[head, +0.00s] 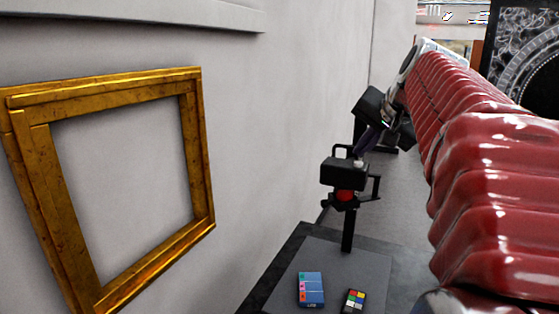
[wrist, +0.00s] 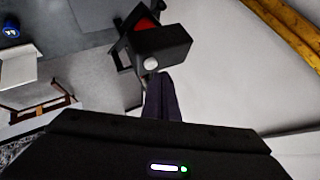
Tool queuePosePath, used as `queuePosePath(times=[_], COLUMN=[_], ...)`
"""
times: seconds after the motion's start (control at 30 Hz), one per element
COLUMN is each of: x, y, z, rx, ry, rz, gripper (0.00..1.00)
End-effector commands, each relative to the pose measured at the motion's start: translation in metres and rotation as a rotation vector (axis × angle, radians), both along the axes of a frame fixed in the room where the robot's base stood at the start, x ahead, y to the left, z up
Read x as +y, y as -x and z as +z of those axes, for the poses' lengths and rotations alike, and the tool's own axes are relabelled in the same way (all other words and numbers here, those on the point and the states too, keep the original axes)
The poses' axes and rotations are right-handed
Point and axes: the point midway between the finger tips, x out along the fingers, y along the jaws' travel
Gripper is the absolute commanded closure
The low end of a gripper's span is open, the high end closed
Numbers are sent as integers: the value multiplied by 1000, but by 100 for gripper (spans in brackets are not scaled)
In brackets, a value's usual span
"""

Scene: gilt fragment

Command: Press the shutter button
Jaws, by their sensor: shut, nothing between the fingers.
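A black camera body (head: 343,173) stands on a black post beside the wall, with a red round part (head: 345,196) below it. The camera body also shows in the wrist view (wrist: 165,48). A pale round shutter button (wrist: 151,63) sits on its near face there; in the head view it is small and partly hidden by my fingers. My gripper (head: 361,157) is shut and empty, its dark fingers pointing down at the camera body. In the wrist view the fingertips (wrist: 158,76) lie right by the button; whether they touch it I cannot tell.
A gilt frame (head: 202,155) hangs on the wall at left; a corner shows in the wrist view (wrist: 290,28). Below the camera, a dark table (head: 300,258) holds a blue box (head: 311,289) and a colored cube (head: 353,300). The floor at right is open.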

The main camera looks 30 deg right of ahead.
Motion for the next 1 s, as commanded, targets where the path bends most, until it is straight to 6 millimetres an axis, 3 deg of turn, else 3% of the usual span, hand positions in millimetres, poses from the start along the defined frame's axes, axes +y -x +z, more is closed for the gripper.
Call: queuePosePath(times=[1.0], x=[0], y=[-1], z=[-10], rx=[1], ry=[-1], rz=[1], gripper=[100])
